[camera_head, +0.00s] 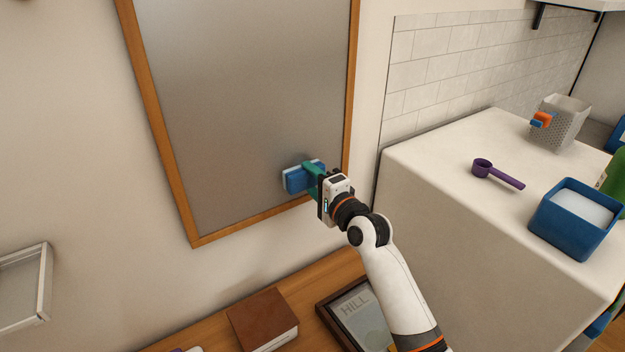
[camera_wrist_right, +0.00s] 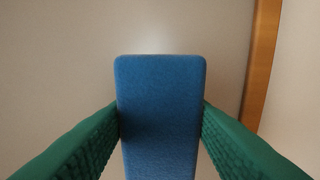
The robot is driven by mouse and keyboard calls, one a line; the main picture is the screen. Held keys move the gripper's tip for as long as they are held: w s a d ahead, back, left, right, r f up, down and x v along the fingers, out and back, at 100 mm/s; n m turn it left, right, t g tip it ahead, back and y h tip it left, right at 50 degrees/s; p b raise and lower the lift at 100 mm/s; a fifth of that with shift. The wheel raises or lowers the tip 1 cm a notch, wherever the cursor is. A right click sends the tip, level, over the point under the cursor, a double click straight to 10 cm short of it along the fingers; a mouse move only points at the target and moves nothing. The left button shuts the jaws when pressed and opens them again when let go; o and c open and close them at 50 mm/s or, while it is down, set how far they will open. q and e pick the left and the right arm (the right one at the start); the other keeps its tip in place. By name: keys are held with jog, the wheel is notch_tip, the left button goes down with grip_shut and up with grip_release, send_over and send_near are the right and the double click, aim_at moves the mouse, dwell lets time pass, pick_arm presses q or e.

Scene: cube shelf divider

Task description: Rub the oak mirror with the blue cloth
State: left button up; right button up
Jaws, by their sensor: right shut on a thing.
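The oak mirror (camera_head: 245,90) hangs on the wall, a grey pane in a wooden frame. My right gripper (camera_head: 312,182) is shut on the blue cloth (camera_head: 296,179), a folded block, at the lower right of the pane. In the right wrist view the blue cloth (camera_wrist_right: 160,115) sits between the green fingers, with the pane behind it and the oak frame's edge (camera_wrist_right: 262,60) to the right. The cloth is at or very close to the glass; I cannot tell if it touches. My left gripper is not in view.
A white counter (camera_head: 440,165) at the right holds a purple scoop (camera_head: 495,173), a blue tub (camera_head: 575,225) and a grey perforated basket (camera_head: 562,125). Below the mirror, a wooden surface (camera_head: 215,325) carries a brown book (camera_head: 262,320) and a dark-framed picture (camera_head: 352,312).

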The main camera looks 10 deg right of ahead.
jog(key=shift+w, duration=0.15)
jog(key=shift+w+a, duration=0.15)
jog(key=shift+w, duration=0.15)
jog(key=shift+w, duration=0.1)
